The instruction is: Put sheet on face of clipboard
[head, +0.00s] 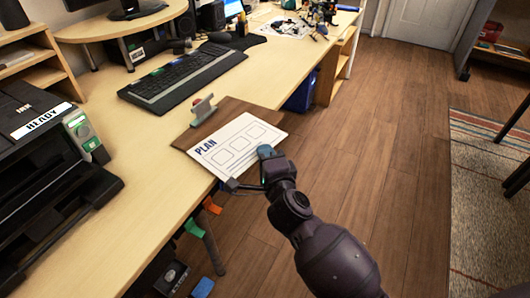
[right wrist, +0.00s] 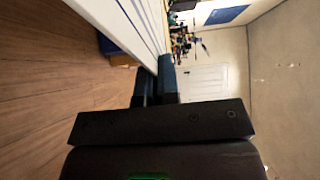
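The brown clipboard (head: 185,138) lies at the front edge of the desk, its grey-green clip (head: 203,111) standing up at the far left end. The white sheet (head: 238,145), marked PLAN with several boxes, overlaps the clipboard and covers much of its face. Brown board shows along the sheet's far and left sides. My right gripper (head: 256,171) is at the sheet's near right edge, its fingers closed on that edge. In the right wrist view the fingers (right wrist: 155,85) are close together, with the white sheet (right wrist: 125,25) running up to them. My left gripper is not in view.
A black keyboard (head: 182,78) lies behind the clipboard. A black printer (head: 50,150) stands at the left. The desk (head: 140,205) is bare between printer and clipboard. Open wooden floor (head: 390,130) is at the right.

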